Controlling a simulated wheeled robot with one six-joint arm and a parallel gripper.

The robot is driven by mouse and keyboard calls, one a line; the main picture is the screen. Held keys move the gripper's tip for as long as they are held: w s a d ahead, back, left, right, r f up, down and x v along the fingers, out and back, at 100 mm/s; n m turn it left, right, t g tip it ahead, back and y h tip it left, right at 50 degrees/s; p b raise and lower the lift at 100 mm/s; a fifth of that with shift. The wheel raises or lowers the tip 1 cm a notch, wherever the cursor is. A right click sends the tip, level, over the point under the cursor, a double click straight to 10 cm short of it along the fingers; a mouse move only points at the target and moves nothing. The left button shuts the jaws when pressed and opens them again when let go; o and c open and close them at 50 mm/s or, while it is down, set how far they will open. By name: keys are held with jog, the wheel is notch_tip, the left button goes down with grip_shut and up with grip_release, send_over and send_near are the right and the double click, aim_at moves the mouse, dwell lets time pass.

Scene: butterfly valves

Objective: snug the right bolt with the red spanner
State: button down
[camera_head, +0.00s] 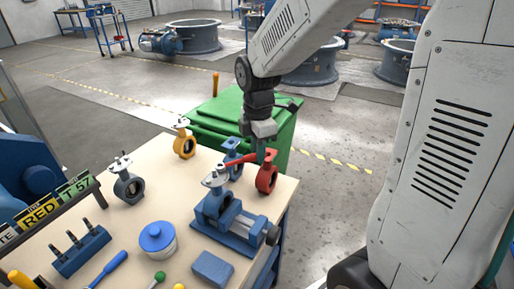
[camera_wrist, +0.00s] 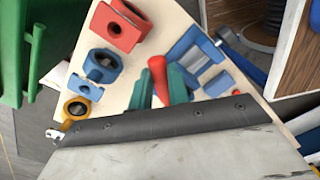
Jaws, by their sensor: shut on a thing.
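My gripper (camera_head: 261,153) is over the right part of the bench, with its green fingers pointing down. It is shut on the red spanner (camera_head: 236,162), which reaches left towards a blue valve with a pale top flange (camera_head: 216,179) at the blue vise (camera_head: 232,224). In the wrist view the spanner (camera_wrist: 158,78) shows as a red bar between the green fingers (camera_wrist: 160,90). I cannot tell whether the spanner's head touches a bolt. The right bolt is too small to make out.
A red valve (camera_head: 267,178) stands close to my gripper, with another blue valve (camera_head: 233,160) behind. A yellow valve (camera_head: 184,143) and a grey valve (camera_head: 128,185) stand further left. A blue-lidded pot (camera_head: 157,240) and tools are in front. A green bin (camera_head: 220,115) adjoins the bench's far side.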

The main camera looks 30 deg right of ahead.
jog(key=shift+s, duration=0.15)
jog(key=shift+s+a+m, duration=0.3)
jog(key=shift+s+m, duration=0.5)
jog(key=shift+m, duration=0.2)
jog(key=shift+s+a+m, duration=0.3)
jog(key=shift+s+m, duration=0.55)
jog(key=shift+m, duration=0.15)
jog(key=shift+s+a+m, duration=0.3)
jog(key=shift+s+m, duration=0.5)
jog(key=shift+m, duration=0.2)
jog(key=shift+s+a+m, duration=0.3)
jog(key=shift+s+m, duration=0.1)
jog(key=shift+m, duration=0.2)
jog(key=shift+s+a+m, duration=0.4)
jog(key=shift+m, duration=0.2)
